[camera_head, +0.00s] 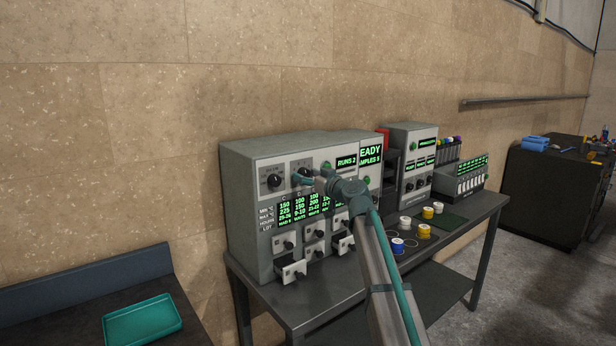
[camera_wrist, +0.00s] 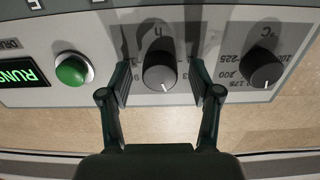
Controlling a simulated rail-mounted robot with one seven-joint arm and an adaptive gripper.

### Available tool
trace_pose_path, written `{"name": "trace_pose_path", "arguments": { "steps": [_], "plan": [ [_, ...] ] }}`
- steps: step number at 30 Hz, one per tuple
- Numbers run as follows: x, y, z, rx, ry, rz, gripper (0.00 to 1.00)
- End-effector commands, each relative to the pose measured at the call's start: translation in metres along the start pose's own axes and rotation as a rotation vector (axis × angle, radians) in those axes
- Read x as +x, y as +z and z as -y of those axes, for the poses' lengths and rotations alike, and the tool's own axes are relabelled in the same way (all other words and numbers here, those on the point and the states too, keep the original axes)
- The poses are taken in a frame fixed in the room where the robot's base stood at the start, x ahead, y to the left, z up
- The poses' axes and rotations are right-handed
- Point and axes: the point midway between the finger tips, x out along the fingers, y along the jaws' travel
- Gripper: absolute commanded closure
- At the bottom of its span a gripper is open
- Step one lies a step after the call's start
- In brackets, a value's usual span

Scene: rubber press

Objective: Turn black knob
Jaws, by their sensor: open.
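A black knob marked "h" (camera_wrist: 160,72) with a white pointer line sits between the two fingers of my gripper (camera_wrist: 161,85) in the wrist view. The fingers are open, one on each side of it, with a visible gap to each. A second black knob, marked °C (camera_wrist: 262,68), is to the right in the wrist view, outside the fingers; in the head view it is the left knob (camera_head: 271,181). In the head view my gripper (camera_head: 306,178) is at the upper front of the grey machine (camera_head: 290,147) and partly covers the "h" knob.
A green button (camera_wrist: 72,70) and a green-lit display (camera_wrist: 20,73) are left of the knob in the wrist view. Small open drawers (camera_head: 293,271) stick out below. Spools (camera_head: 398,245) stand on the bench to the right. A teal tray (camera_head: 143,320) lies at lower left.

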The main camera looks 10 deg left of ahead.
Motion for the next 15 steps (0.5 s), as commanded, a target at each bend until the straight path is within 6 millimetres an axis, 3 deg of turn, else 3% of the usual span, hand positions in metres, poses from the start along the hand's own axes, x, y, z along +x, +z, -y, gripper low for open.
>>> {"name": "trace_pose_path", "arguments": {
  "steps": [3,13,15],
  "plan": [
    [-0.0003,0.0001,0.0000,0.000,0.000,0.000,0.39],
    [-0.0005,-0.0001,-0.0001,0.000,0.000,0.000,0.94],
    [-0.0005,-0.0001,0.0000,0.000,0.000,0.000,0.97]
  ]
}}
